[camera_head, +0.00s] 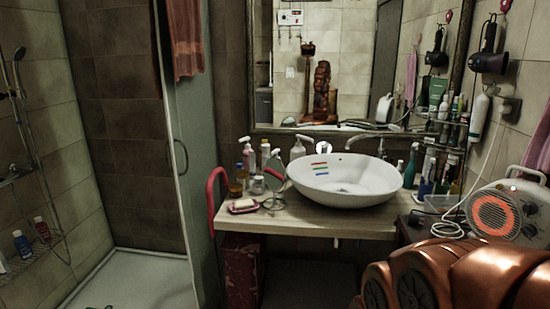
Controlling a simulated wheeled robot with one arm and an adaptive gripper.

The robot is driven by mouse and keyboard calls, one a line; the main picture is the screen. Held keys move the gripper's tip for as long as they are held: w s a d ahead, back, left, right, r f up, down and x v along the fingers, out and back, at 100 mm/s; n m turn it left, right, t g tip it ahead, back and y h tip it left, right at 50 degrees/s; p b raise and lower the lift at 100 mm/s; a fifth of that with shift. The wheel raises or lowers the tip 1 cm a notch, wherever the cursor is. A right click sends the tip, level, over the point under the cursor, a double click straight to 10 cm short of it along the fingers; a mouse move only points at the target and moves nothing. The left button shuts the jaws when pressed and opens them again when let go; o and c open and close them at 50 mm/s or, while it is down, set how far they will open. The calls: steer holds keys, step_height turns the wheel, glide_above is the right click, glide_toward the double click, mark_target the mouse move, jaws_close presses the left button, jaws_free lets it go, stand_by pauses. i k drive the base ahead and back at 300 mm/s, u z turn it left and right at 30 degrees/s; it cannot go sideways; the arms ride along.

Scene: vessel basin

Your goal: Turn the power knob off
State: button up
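A white portable heater (508,198) stands at the right edge of the view, beside the counter. Its round front grille (494,216) is orange-red. On its front, right of the grille, are small round knobs, one (530,210) above another (529,231). They are too small to read their setting, and I cannot tell which is the power knob. My copper-coloured arm fills the lower right corner, in front of the heater's lower part. My gripper is not in view.
A white basin (345,181) sits on a wooden counter (290,219) with bottles around it. A white cable (476,175) runs from a wall socket (510,106) down beside the heater. A hair dryer (489,62) hangs above. A glass shower panel (195,150) stands at left.

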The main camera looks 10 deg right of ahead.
mark_target(528, 231)
steer(key=k, duration=0.5)
steer(key=z, duration=0.85)
steer(key=i, duration=0.45)
steer(key=z, duration=0.65)
